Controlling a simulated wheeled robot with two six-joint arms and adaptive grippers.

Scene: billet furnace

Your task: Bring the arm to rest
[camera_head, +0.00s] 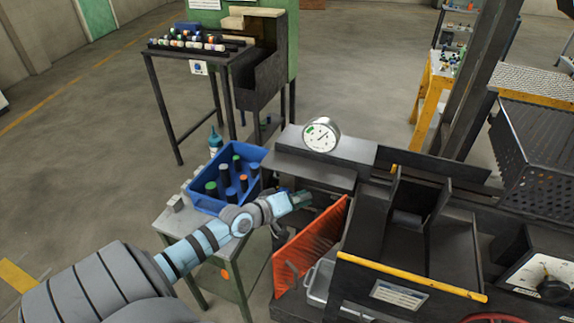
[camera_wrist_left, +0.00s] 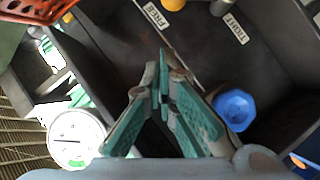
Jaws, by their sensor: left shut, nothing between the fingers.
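My left arm reaches in from the lower left in the head view. Its gripper (camera_head: 300,198) is over the gap between the blue crate and the orange panel, below the round gauge. In the left wrist view the teal fingers of the gripper (camera_wrist_left: 163,80) are together with nothing between them. Behind them is a dark panel (camera_wrist_left: 215,70) with labels reading FREE and TIGHT. A blue faceted piece (camera_wrist_left: 235,108) is right of the fingers. My right gripper is in neither view.
A blue crate (camera_head: 197,206) with several capped cylinders stands on a small table left of the gripper. An orange panel (camera_head: 308,246) leans just below right. A round gauge (camera_head: 321,135) stands on the dark machine behind; a gauge (camera_wrist_left: 76,138) shows left in the wrist view.

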